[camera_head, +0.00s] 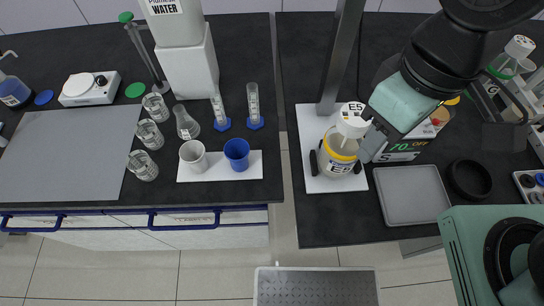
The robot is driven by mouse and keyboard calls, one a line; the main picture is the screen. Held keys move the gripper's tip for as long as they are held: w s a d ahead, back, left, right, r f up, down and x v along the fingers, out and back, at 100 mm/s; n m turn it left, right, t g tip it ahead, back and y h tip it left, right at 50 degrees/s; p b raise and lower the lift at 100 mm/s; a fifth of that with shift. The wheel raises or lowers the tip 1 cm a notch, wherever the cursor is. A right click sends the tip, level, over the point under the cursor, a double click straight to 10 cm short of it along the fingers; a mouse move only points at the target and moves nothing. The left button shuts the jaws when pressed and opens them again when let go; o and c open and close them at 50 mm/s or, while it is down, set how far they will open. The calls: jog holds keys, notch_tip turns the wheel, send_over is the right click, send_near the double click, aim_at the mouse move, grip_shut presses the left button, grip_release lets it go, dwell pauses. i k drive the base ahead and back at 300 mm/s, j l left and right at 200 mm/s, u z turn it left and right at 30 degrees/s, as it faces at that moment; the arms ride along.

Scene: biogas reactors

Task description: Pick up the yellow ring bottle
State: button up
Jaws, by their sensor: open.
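The yellow ring bottle (338,158) stands upright on a white base plate on the right bench. It has a clear body with a yellow band and an "E5" label. Above it is a white part (352,120) also marked "E5", on a stem reaching down to the bottle. My gripper (367,143) is open and comes in from the upper right, just right of the white part and bottle top. It partly covers the space beside them. I cannot tell whether the fingers touch the bottle.
A grey upright post (341,60) rises behind the bottle. A heater display reading 70 (400,147), a grey tray (412,195) and a black ring (470,179) lie to the right. The left bench holds glass beakers (149,134), a white cup (194,158) and a blue cup (237,155).

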aim_at(338, 156)
jog(key=j+u, duration=0.15)
jog(key=k+j+u, duration=0.1)
jog(key=k+u, duration=0.15)
jog(key=k, duration=0.25)
jog(key=k+j+u, duration=0.15)
jog(key=k+u, duration=0.15)
jog(key=k, duration=0.25)
